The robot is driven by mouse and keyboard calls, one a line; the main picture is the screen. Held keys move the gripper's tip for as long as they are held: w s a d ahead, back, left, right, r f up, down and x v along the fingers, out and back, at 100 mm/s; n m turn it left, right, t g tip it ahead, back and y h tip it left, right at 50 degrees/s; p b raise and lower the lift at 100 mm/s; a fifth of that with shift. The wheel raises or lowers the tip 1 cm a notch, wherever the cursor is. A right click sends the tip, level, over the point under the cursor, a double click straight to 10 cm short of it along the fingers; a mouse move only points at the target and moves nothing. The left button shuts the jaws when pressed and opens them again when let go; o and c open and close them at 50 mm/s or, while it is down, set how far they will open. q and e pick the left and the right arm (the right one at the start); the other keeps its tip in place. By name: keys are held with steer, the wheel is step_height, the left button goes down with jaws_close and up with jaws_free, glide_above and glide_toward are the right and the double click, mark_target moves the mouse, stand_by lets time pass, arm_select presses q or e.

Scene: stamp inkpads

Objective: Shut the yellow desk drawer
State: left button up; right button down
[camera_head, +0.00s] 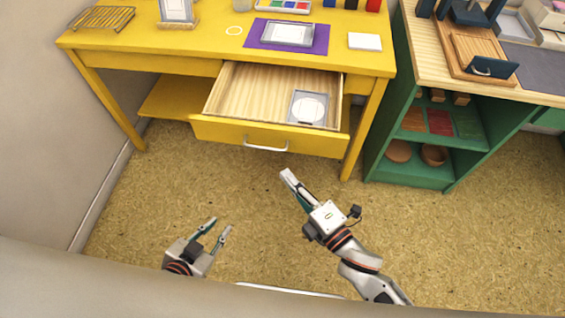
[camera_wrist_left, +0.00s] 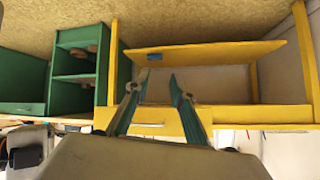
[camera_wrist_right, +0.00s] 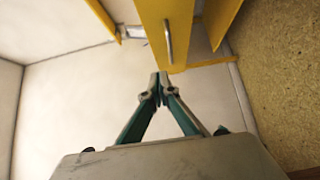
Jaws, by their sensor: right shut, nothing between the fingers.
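The yellow desk (camera_head: 120,47) stands at the back with its drawer (camera_head: 210,129) pulled well out. A silver bar handle (camera_head: 266,147) is on the drawer front. The drawer holds a grey square case with a round white pad (camera_head: 308,107). My right gripper (camera_head: 287,173) is shut and empty, its tips a little in front of the drawer front, right of the handle in the head view. In the right wrist view the handle (camera_wrist_right: 168,40) shows beyond the shut fingers (camera_wrist_right: 158,85). My left gripper (camera_head: 222,224) is open and empty, farther back from the desk; its spread fingers also show in the left wrist view (camera_wrist_left: 159,80).
A green shelf unit (camera_head: 377,160) with a wooden top stands right of the desk. On the desk lie a purple mat (camera_head: 254,38) with a grey case, a wire rack (camera_head: 100,18) and a white block (camera_head: 365,41). The floor before the drawer is clear.

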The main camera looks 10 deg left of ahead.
glide_toward(264, 132)
steer(key=a, duration=0.4)
steer(key=w+b, duration=0.1)
steer(key=w, duration=0.3)
arm_select(q)
steer(key=shift+f, duration=0.15)
arm_select(e)
steer(key=shift+w, duration=0.1)
arm_select(q)
steer(key=shift+w+d, duration=0.1)
